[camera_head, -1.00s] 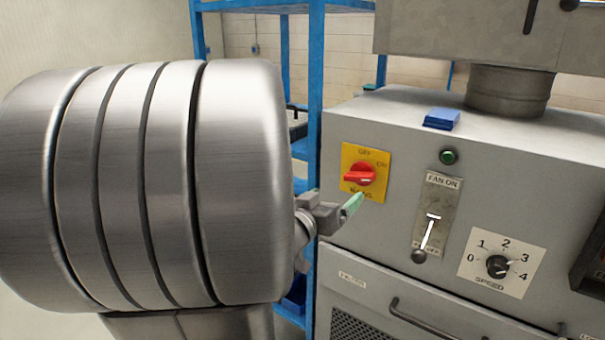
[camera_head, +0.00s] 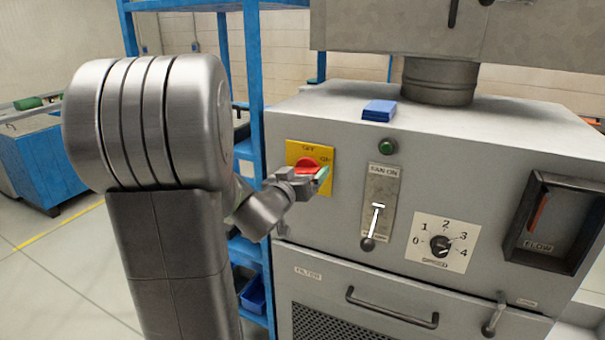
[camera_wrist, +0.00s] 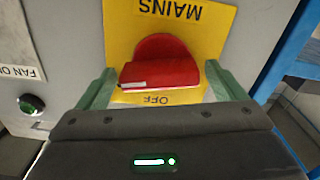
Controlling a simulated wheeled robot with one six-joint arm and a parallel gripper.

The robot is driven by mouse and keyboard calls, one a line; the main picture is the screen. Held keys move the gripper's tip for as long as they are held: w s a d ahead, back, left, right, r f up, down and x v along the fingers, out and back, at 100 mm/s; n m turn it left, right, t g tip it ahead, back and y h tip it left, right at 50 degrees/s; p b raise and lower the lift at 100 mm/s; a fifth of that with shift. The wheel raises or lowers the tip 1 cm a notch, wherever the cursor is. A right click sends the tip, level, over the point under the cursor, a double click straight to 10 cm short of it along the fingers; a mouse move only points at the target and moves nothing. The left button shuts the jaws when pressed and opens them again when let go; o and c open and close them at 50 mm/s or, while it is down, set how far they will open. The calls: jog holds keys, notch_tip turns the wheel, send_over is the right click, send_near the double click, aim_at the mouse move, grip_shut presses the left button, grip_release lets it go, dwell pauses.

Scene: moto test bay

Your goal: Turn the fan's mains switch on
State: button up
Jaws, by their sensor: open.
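The mains switch is a red rotary knob (camera_head: 308,164) on a yellow plate (camera_head: 293,151) at the upper left of the grey fan unit's front. OFF is marked above it and ON to its right. My gripper (camera_head: 318,177) is right in front of it and hides its lower part. In the wrist view my open jaws (camera_wrist: 162,72) stand either side of the red knob (camera_wrist: 160,73), with gaps showing. The knob's bar lies across, its white mark toward the left of the wrist view, the ON side in the head view. The ON label is hidden there.
Right of the switch are a green lamp (camera_head: 387,146), a fan lever (camera_head: 373,225) and a speed dial (camera_head: 440,245). A drawer handle (camera_head: 390,307) sticks out below. A blue shelf rack (camera_head: 254,90) stands behind my arm. A blue block (camera_head: 379,110) lies on top of the unit.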

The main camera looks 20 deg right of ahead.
jog(key=c, duration=1)
jog(key=shift+f+m+b, duration=0.2)
jog(key=shift+m+b, duration=0.3)
jog(key=shift+b, duration=0.05)
jog(key=shift+r+m+b, duration=0.15)
jog(key=shift+m+b, duration=0.2)
jog(key=shift+m, duration=0.55)
jog(key=o, duration=1)
jog(key=v, duration=1.4)
jog(key=shift+b, duration=0.3)
